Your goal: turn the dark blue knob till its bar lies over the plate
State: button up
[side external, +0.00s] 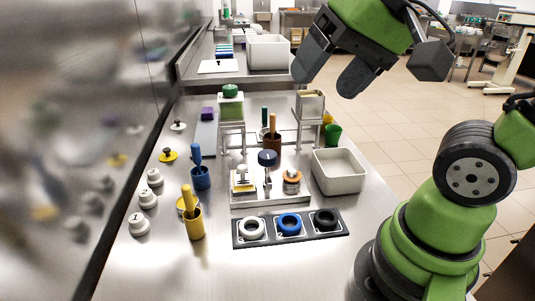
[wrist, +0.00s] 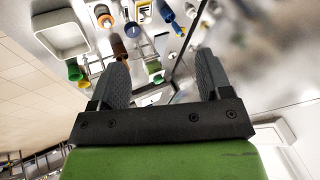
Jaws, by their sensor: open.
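The dark blue knob (side external: 267,157) stands on a short post over a steel base (side external: 270,198) in the middle of the bench in the side external view. It also shows as a dark cap in the wrist view (wrist: 132,30). A yellow-and-white block (side external: 243,181) is to its left and an orange-and-white round piece (side external: 291,178) to its right. I cannot tell the knob's bar or the plate apart at this size. My gripper (side external: 324,87) is open and empty, high above the far right part of the bench, well clear of the knob. Its two fingers also show in the wrist view (wrist: 161,60).
A brown cup (side external: 271,148) stands close behind the knob, and a white bin (side external: 339,171) stands to its right. A panel (side external: 343,238) with white, blue and black rings lies in front. Blue (side external: 201,178) and yellow (side external: 195,223) cups stand left.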

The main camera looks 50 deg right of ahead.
jog(key=w+d+f+m+g+h, duration=0.1)
jog(key=w+d+f+m+g, duration=0.15)
jog(key=w, duration=0.25)
jog(key=w+d+f+m+g, duration=0.1)
jog(key=w+d+m, duration=0.1)
jog(key=w+m, duration=0.3)
jog(key=m+g, duration=0.3)
jog(key=m, duration=0.1)
send_over(268, 154)
notch_tip(268, 154, down, 9)
jog(key=shift+w+f+t, duration=0.1)
jog(key=shift+f+t, duration=0.15)
jog(key=shift+f, duration=0.3)
notch_tip(268, 154, down, 9)
jog(key=shift+c, duration=0.3)
jog(key=c, duration=0.9)
